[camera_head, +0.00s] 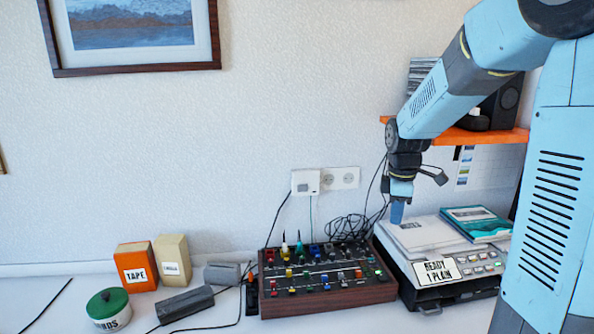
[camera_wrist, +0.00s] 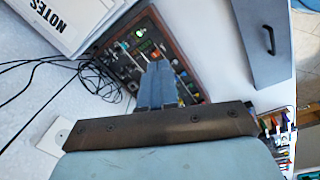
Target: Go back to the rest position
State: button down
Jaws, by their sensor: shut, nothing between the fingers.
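My gripper (camera_head: 397,212) points down at the end of my light blue arm, over the left part of the printer-like machine (camera_head: 418,268). Behind the fingers in that view lies the mixer board (camera_wrist: 172,38) with coloured knobs. In the head view the mixer board (camera_head: 330,305) stands left of the gripper. Whether the fingertips touch the machine's top cannot be told.
An orange shelf (camera_head: 480,136) is behind my arm. Loose black cables (camera_head: 350,228) hang left of the gripper. A teal book (camera_head: 476,221) lies on the machine. An orange tape box (camera_head: 136,268), a tan box (camera_head: 172,262) and a green-lidded tin (camera_head: 108,308) stand at the left.

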jog(key=s+a+r+m+t, duration=0.1)
jog(key=s+r+m+t, duration=0.1)
jog(key=s+r+m, duration=0.45)
jog(key=s+r+m+t, duration=0.1)
jog(key=s+m, duration=0.2)
jog(key=s, duration=0.6)
jog(key=s+a+r+m+t, duration=0.1)
jog(key=s+r+m+t, duration=0.15)
jog(key=s+m, duration=0.4)
jog(key=n+g, duration=0.8)
jog(key=n, duration=1.3)
send_over(382, 278)
jog(key=w, duration=0.2)
notch_tip(382, 278, down, 19)
jog(key=f, duration=0.4)
jog(key=s+f, duration=0.1)
jog(key=f, duration=0.8)
jog(key=shift+s+d+f, duration=0.1)
jog(key=shift+s+f, duration=0.2)
